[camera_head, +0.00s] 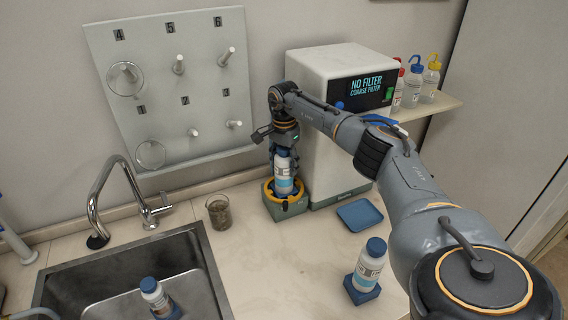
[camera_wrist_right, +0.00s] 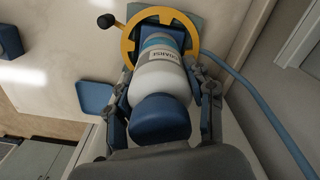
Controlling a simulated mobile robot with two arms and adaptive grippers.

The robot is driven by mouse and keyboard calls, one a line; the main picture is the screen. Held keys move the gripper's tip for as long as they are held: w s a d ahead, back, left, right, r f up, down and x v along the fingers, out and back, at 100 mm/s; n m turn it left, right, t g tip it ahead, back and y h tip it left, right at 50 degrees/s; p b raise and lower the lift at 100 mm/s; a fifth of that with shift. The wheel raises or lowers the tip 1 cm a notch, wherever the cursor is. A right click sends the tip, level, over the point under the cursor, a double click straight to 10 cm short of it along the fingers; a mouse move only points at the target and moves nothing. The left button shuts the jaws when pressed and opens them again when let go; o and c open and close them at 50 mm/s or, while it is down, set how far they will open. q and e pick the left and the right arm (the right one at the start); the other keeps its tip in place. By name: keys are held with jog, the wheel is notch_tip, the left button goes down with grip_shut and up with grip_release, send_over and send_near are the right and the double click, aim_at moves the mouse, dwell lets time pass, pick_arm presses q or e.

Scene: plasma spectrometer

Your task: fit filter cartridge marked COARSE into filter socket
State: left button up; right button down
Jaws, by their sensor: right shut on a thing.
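A white cartridge (camera_head: 283,173) with a blue cap is held upright by my right gripper (camera_head: 284,160). It also shows in the right wrist view (camera_wrist_right: 160,82), with its cap toward the camera and its label upside down. The filter socket is a grey-green block with a yellow ring (camera_head: 286,206), which also shows in the right wrist view (camera_wrist_right: 128,42). The cartridge's lower end is at the ring's opening; I cannot tell how deep it sits. The gripper's fingers (camera_wrist_right: 165,115) are shut on both sides of the cartridge. My left gripper is not in view.
The white spectrometer (camera_head: 315,120) stands right of the socket, its screen (camera_head: 370,85) reading "NO FILTER COARSE FILTER". Nearby are a glass beaker (camera_head: 219,212), an empty blue tray (camera_head: 360,215) and another blue-capped bottle (camera_head: 369,265). A sink (camera_head: 215,285) holds a third bottle (camera_head: 155,295).

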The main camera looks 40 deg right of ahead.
jog(key=shift+f+b, duration=0.4)
jog(key=shift+f, duration=0.15)
jog(key=shift+c, duration=2.1)
grip_release()
notch_tip(320, 180, up, 12)
jog(key=shift+f, duration=0.1)
